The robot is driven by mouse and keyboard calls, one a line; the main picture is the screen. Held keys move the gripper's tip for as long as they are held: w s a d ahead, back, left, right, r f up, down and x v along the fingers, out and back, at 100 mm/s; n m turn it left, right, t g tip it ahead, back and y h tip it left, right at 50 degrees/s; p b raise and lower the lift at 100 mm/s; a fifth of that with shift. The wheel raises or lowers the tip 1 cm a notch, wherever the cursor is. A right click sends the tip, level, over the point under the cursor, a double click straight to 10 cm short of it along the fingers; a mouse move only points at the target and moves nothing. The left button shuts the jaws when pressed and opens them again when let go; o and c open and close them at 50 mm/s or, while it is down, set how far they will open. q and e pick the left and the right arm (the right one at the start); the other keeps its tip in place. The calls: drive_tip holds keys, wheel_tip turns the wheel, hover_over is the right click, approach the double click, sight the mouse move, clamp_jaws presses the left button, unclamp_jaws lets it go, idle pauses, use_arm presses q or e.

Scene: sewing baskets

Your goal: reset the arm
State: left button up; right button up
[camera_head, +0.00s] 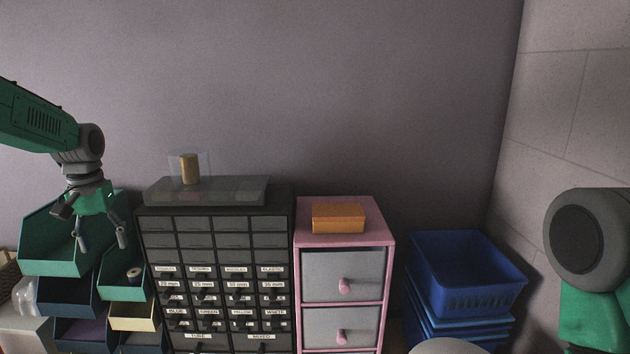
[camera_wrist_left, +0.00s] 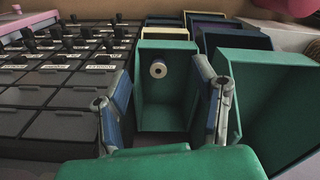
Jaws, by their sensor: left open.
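My left gripper (camera_head: 101,241) hangs at the left in the head view, its fingers pointing down in front of the green bins. It is open and empty. In the left wrist view its two fingers (camera_wrist_left: 166,112) stand well apart, with a green bin (camera_wrist_left: 170,118) seen between and beyond them. A pale spool (camera_wrist_left: 158,69) lies in that bin, and the spool also shows in the head view (camera_head: 134,273). My right arm shows only in part at the right edge; its gripper is out of the picture.
A dark drawer cabinet (camera_head: 214,249) with labelled drawers stands beside the bins, a clear case (camera_head: 235,190) on top. A pink drawer unit (camera_head: 390,235) carries an orange box (camera_head: 338,217). Stacked blue baskets (camera_head: 470,290) stand at the right by the wall. Space above the furniture is free.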

use_arm(q)
drive_tip(key=s+d+f+m, duration=0.1)
drive_tip(key=s+d+f, duration=0.35)
drive_tip(key=f, duration=0.45)
drive_tip(key=s+d+f+m, duration=0.1)
drive_tip(key=s+d+f, duration=0.35)
drive_tip(key=f, duration=0.45)
drive_tip(key=s+d+f, duration=0.4)
drive_tip(key=s+f, duration=0.1)
drive_tip(key=f, duration=0.5)
drive_tip(key=s+d+f+m, duration=0.1)
drive_tip(key=s+d+f, duration=0.2)
drive_tip(key=s, duration=1)
drive_tip(key=s+d+f+m, duration=0.1)
drive_tip(key=s+d+f, duration=0.15)
drive_tip(key=s, duration=1.15)
drive_tip(key=w+d+f+b, duration=0.2)
drive_tip(key=w+f+b, duration=0.1)
drive_tip(key=f+b, duration=1.2)
drive_tip(key=shift+w+m+t+b, duration=0.15)
drive_tip(key=shift+m+t+b, duration=0.2)
drive_tip(key=shift+b, duration=0.55)
use_arm(e)
wheel_tip(320, 180, down, 17)
drive_tip(key=shift+w+a, duration=0.2)
drive_tip(key=shift+w, duration=0.15)
drive_tip(key=shift+r, duration=0.1)
use_arm(q)
drive_tip(key=shift+f, duration=0.1)
